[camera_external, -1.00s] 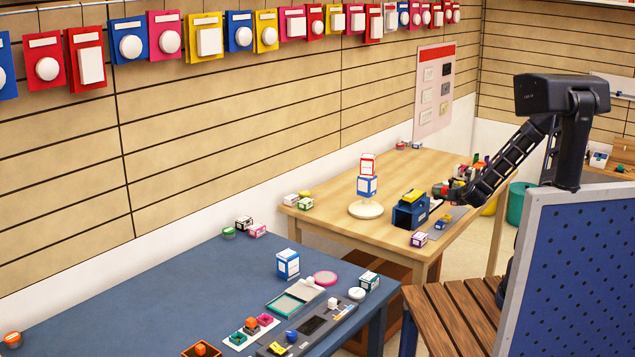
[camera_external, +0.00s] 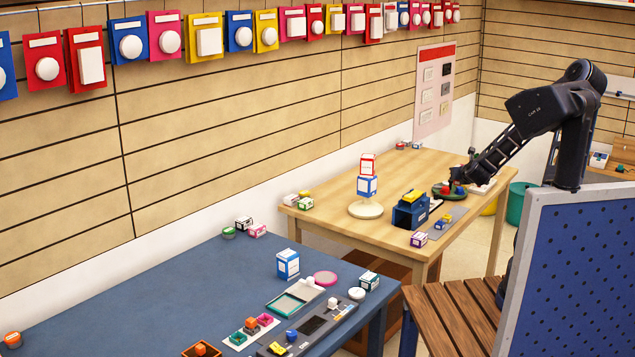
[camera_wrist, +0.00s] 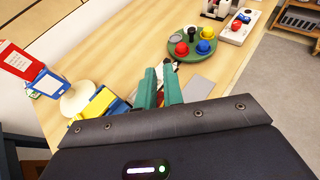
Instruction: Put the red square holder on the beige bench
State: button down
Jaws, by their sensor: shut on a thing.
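My gripper (camera_external: 458,178) is above the far end of the beige bench (camera_external: 345,190), beside the round green tray. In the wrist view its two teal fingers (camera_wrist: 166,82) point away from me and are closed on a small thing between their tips. That thing is mostly hidden. A bit of red shows at the fingertips in the outside view, so it appears to be the red square holder, but its shape is not clear. The bench (camera_wrist: 128,55) also shows in the wrist view, with bare wood left of the fingers.
The round green tray (camera_wrist: 203,58) bears red, blue, yellow and black knobs. A blue block-like holder (camera_external: 411,212) sits near the front edge. Bare wood lies at the back.

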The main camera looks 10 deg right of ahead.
notch_tip(320, 180, up, 8)
jog(key=w+a+r+n+g+y, duration=0.1)
jog(key=w+a+n+y, duration=0.15)
jog(key=a, duration=1.15)
jog(key=w+a+n+y, duration=0.2)
jog(key=a+y, duration=0.1)
jog(key=a, duration=1)
jog(key=s+a+n+g+y, duration=0.15)
jog(key=s+a, duration=0.35)
jog(key=a, duration=0.9)
jog(key=s+a+n+g+y, duration=0.15)
jog(key=s+a, duration=0.45)
jog(key=a, duration=0.7)
jog(key=s+a+n+g+y, duration=0.1)
jog(key=s+a+n+y, duration=0.3)
jog(key=a, duration=1)
jog(key=s+a+n+g, duration=0.2)
jog(key=s+a, duration=0.7)
jog(key=s, duration=0.4)
jog(key=s+a+f+n+g, duration=0.1)
jog(key=s+a+g, duration=0.1)
jog(key=s+a, duration=0.85)
jog(key=s+a+n+g, duration=0.2)
jog(key=s+a, duration=0.6)
jog(key=s, duration=0.7)
jog(key=shift+y, duration=0.45)
jog(key=f, duration=2.5)
jog(key=shift+w+d+f, duration=0.15)
jog(key=shift+w+d, duration=0.1)
jog(key=shift+w, duration=0.15)
